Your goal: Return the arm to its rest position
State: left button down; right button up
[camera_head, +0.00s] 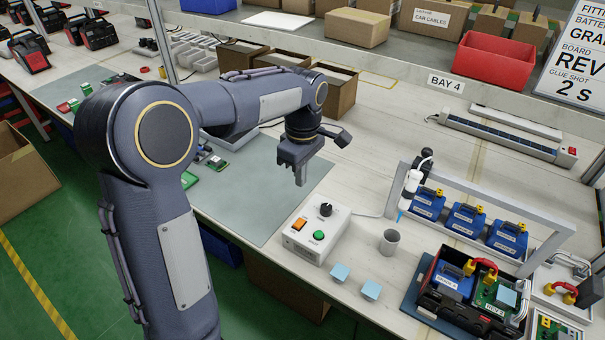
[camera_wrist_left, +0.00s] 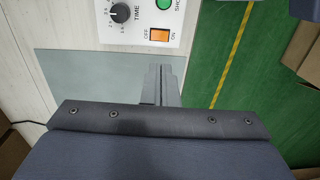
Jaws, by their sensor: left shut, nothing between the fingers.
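My left arm comes in from the left in the head view and reaches over the bench. Its gripper (camera_head: 300,180) points down above the grey-green mat (camera_head: 255,213), behind the white control box (camera_head: 318,232). The fingers are together with nothing between them. In the left wrist view the gripper (camera_wrist_left: 160,84) hangs over the mat (camera_wrist_left: 85,80), with the control box (camera_wrist_left: 150,15) and its orange switch at the top. My right gripper is in neither view.
An open black case (camera_head: 425,300) with blue batteries and a green board stands at the lower right. A grey cup (camera_head: 390,243) and two light-blue pads (camera_head: 341,272) lie near the box. Cardboard bins (camera_head: 338,97) line the back.

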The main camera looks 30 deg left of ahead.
pick_arm(q)
jog(key=s+d+m+t+h, duration=0.2)
jog(key=s+m, duration=0.5)
jog(key=s, duration=0.5)
jog(key=s+d+m+t+h, duration=0.1)
jog(key=s+d+m+t, duration=0.1)
jog(key=s+m+t, duration=0.2)
jog(key=s+m, duration=0.3)
jog(key=s, duration=0.4)
jog(key=shift+s+m+h, duration=0.3)
jog(key=shift+s+h, duration=0.05)
jog(key=shift+h, duration=0.05)
jog(key=shift+f, duration=0.1)
